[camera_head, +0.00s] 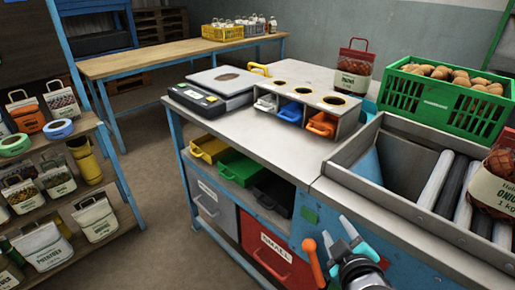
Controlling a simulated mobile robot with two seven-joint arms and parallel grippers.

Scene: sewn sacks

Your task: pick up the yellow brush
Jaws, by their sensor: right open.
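A small yellow object (260,69), which may be the yellow brush, lies on the grey workbench top (240,127) behind the weighing scale. Only a curved yellow part shows clearly, and I cannot make out bristles. My right gripper (338,232) is at the bottom, in front of the bench's front edge. It is open, with nothing seen between its fingers, and is well apart from the yellow object. My left gripper is not in view.
The scale (212,88) and a dispenser box with colored scoops (307,108) stand near the yellow object. A red-labelled sack (353,70), a green potato crate (440,98) and a roller trough (353,185) are to the right. An orange-knobbed lever (310,250) is beside my right gripper.

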